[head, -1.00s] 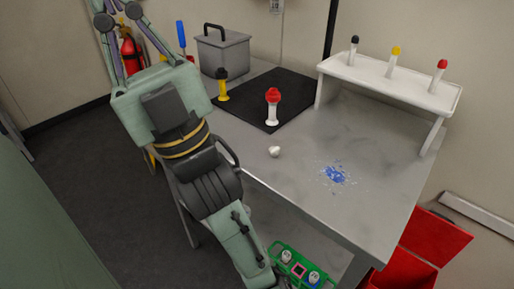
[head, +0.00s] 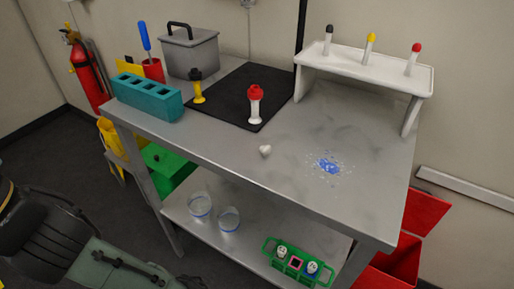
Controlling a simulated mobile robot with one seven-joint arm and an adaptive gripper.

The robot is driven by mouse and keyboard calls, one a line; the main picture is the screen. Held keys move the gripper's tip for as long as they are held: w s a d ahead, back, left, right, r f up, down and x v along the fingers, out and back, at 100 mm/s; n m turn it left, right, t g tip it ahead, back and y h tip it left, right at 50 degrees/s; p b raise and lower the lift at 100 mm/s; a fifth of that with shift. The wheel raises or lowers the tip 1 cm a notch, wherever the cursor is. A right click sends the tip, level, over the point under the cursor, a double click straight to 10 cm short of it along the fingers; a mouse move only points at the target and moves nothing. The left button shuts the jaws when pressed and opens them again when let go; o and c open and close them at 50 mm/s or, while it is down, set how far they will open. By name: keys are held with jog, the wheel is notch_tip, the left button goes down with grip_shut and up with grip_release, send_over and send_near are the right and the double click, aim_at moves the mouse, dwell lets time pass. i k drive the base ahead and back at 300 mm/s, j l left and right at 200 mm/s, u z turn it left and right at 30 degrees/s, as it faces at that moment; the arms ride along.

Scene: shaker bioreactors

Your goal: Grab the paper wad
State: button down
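The paper wad (head: 265,150) is a small, whitish, crumpled lump. It lies on the grey metal table (head: 225,138) near the front edge, left of a blue spill. Nothing touches it. My arm shows only in part at the lower left of the head view, well away from the wad. My gripper is outside the picture.
A blue spill (head: 329,166) lies right of the wad. A teal rack (head: 147,97), grey box (head: 190,52) and white shelf (head: 365,72) stand around. The front right tabletop is clear.

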aim_at(266, 150)
jog(key=k+l+z, duration=0.2)
jog(key=z, duration=0.2)
jog(key=k+l+z, duration=0.2)
jog(key=z, duration=0.2)
jog(key=l, duration=0.1)
